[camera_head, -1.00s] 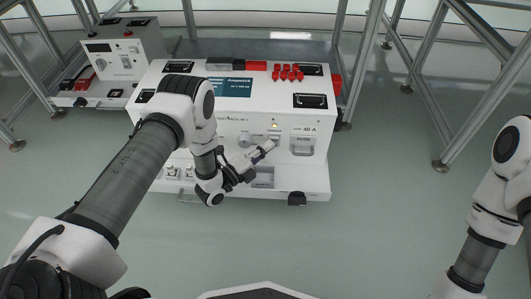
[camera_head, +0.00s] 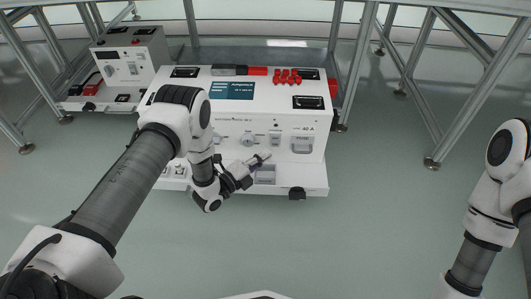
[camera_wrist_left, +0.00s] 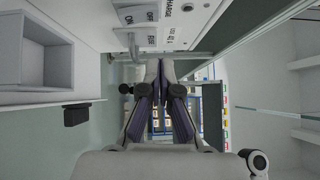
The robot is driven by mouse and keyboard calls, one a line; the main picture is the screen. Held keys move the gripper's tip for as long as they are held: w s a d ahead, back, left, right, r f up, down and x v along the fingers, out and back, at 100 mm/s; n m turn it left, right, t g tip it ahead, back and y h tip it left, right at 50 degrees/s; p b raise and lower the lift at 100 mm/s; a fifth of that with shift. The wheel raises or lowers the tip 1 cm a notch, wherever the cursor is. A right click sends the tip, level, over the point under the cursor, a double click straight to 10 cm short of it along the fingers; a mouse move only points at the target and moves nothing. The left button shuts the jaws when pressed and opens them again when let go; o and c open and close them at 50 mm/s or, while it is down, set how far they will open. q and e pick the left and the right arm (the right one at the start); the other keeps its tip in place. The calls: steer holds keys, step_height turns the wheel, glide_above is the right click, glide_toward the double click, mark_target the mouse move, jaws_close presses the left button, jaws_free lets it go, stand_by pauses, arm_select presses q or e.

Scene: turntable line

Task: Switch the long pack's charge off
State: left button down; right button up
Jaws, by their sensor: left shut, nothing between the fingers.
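The long pack (camera_head: 230,115) is the wide white unit in the middle of the head view. My left gripper (camera_head: 264,157) is shut and empty, just below and in front of the switch. In the wrist view its closed fingertips (camera_wrist_left: 160,66) are close to the lever, apparently apart from it. My right arm is at the right edge of the head view; its gripper is out of frame.
A round knob (camera_head: 247,139) and a grey handle (camera_head: 302,144) flank the switch. A ledge (camera_head: 312,183) juts out below the panel. A smaller unit (camera_head: 130,60) stands at the back left. Metal frame legs (camera_head: 465,95) stand to the right. The floor in front is clear.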

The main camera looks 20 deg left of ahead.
arm_select(q)
steer(key=p+v, duration=0.3)
steer(key=v, duration=0.4)
steer(key=shift+s+a+r, duration=0.25)
steer(key=shift+a+r, duration=0.05)
steer(key=shift+a, duration=0.05)
